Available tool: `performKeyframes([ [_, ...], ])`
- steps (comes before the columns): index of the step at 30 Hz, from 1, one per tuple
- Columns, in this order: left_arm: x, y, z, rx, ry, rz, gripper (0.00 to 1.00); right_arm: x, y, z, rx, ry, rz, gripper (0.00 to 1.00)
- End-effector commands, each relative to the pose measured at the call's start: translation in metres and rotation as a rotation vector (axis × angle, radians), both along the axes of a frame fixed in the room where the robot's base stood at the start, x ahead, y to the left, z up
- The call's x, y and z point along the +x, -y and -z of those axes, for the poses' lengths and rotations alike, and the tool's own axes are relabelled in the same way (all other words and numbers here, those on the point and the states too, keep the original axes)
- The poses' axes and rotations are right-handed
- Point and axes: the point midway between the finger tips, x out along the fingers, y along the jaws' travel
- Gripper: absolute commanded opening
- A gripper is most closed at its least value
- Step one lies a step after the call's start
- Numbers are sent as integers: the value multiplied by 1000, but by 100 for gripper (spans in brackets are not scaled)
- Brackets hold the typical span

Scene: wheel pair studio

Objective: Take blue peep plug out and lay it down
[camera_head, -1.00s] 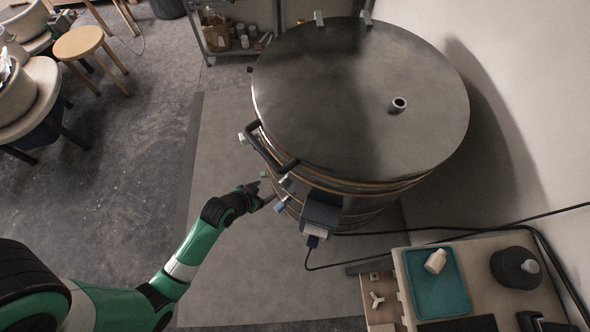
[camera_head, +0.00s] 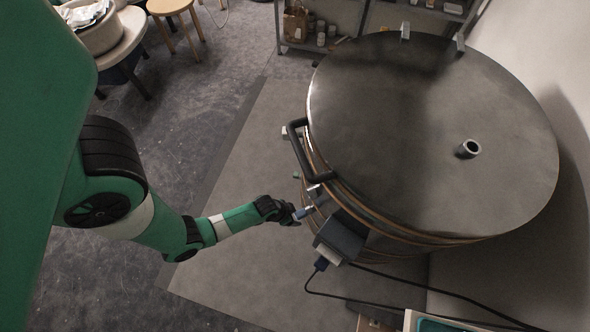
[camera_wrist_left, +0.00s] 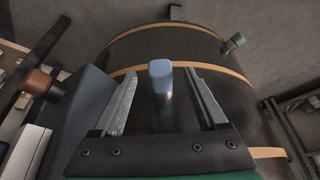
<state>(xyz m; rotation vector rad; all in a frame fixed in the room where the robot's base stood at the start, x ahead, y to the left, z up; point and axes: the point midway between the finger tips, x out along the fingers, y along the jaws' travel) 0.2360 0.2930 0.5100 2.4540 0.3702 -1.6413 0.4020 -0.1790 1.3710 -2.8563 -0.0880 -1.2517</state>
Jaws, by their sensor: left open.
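The blue peep plug (camera_wrist_left: 160,76) sticks out from the side of the dark round kiln. In the left wrist view it stands between the two fingers of my left gripper (camera_wrist_left: 160,88), with a gap on each side. In the head view my left gripper (camera_head: 293,213) is at the kiln's near left side, and the blue plug (camera_head: 304,212) shows just beyond the fingertips. The gripper is open and holds nothing. A green plug (camera_wrist_left: 235,42) sits further along the kiln wall. My right gripper is out of view.
The kiln's grey lid (camera_head: 430,120) is shut, with a black handle (camera_head: 306,160) at its edge. A grey control box (camera_head: 341,237) with a cable is close to my left gripper. A teal tray (camera_head: 440,325) shows at the bottom edge.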

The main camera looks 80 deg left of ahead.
Motion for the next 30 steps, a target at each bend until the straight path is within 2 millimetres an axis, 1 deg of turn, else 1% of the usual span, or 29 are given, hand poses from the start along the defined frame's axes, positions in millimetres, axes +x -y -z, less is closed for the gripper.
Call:
performKeyframes([
  [1, 4, -1, 10, 1, 1, 1, 75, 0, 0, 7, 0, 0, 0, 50],
  [4, 7, -2, 17, 0, 0, 1, 75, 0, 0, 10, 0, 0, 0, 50],
  [13, 8, -2, 19, 1, 1, 1, 75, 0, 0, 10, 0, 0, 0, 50],
  [14, 8, -2, 19, 1, 1, 1, 73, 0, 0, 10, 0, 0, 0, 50],
  [18, 8, -2, 19, 1, 1, 1, 48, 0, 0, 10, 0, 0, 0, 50],
  [26, 8, -2, 19, 1, 1, 1, 1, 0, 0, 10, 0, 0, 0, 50],
  [29, 8, -2, 19, 1, 1, 1, 0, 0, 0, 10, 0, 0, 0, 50],
  [30, 8, -2, 19, 1, 1, 1, 32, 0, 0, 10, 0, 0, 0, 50],
])
